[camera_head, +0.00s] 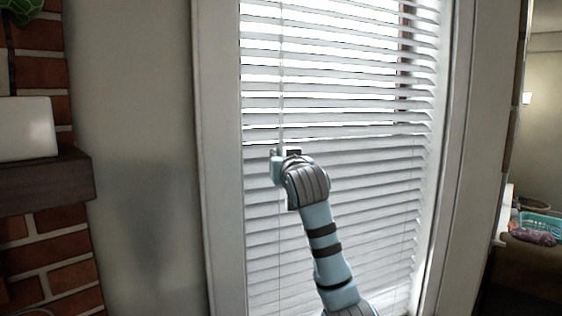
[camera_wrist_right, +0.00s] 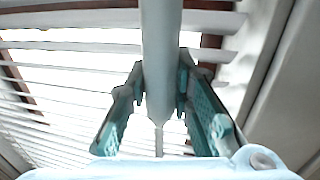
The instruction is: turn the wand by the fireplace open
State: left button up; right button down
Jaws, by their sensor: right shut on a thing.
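The wand (camera_head: 281,90) is a thin pale rod that hangs upright at the left side of the white window blind (camera_head: 360,190). In the right wrist view the wand (camera_wrist_right: 160,40) runs down between the two teal fingers. My right gripper (camera_head: 280,166) is shut on the wand, and it also shows in the right wrist view (camera_wrist_right: 160,88). My arm and wrist hide part of the blind. Bright light shows between the upper slats, while the lower slats look greyer. My left gripper is not in view.
A brick fireplace (camera_head: 40,240) with a dark wooden mantel (camera_head: 45,184) stands at the left, with a white box-like object (camera_head: 26,130) on the mantel. Bare wall (camera_head: 135,130) lies between it and the window frame (camera_head: 216,170). A teal basket (camera_head: 540,222) is at the far right.

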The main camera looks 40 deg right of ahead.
jog(key=m+g+h, duration=0.4)
jog(key=h, duration=0.1)
jog(key=shift+a+g, duration=0.1)
jog(key=shift+g, duration=0.2)
jog(key=shift+m+g+h, duration=1.4)
jog(key=shift+m+g, duration=0.5)
jog(key=shift+g, duration=0.7)
jog(key=c, duration=1.4)
grip_release()
jog(key=v, duration=1.2)
